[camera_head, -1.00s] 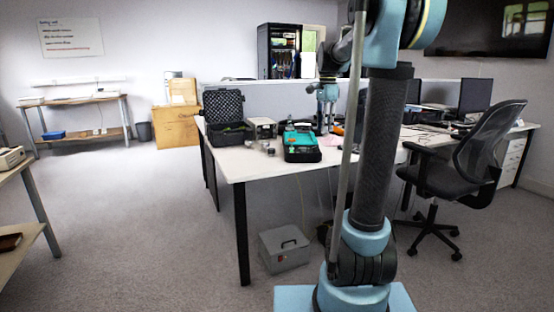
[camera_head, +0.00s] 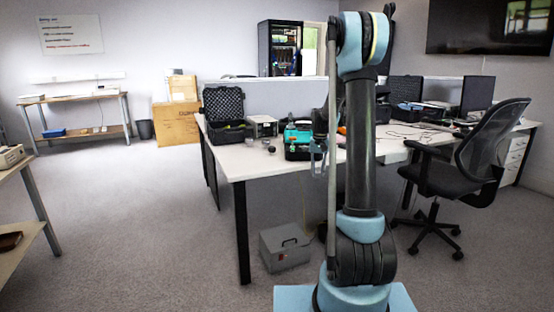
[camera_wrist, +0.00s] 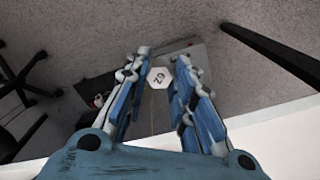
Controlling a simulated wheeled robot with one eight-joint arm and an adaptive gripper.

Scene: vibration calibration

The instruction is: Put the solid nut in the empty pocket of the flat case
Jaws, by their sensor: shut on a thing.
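The nut (camera_wrist: 158,77) is a pale hexagon with dark markings on its face, in the wrist view. My gripper (camera_wrist: 157,80) is shut on it, one blue finger on each side at the tips. In the head view my gripper (camera_head: 318,168) hangs by the front edge of the white table, and the nut cannot be made out there. A low black case with a turquoise inside (camera_head: 298,136) stands on the table, just behind and left of my gripper and partly hidden by my arm. I cannot make out its pockets or tell for sure that it is the flat case.
On the white table (camera_head: 225,163) stand an open black case with a foam lid (camera_head: 224,102), a grey instrument (camera_head: 263,126) and small dark items. A grey box (camera_head: 285,247) sits on the floor below. An office chair (camera_head: 485,150) is at the right. Floor to the left is clear.

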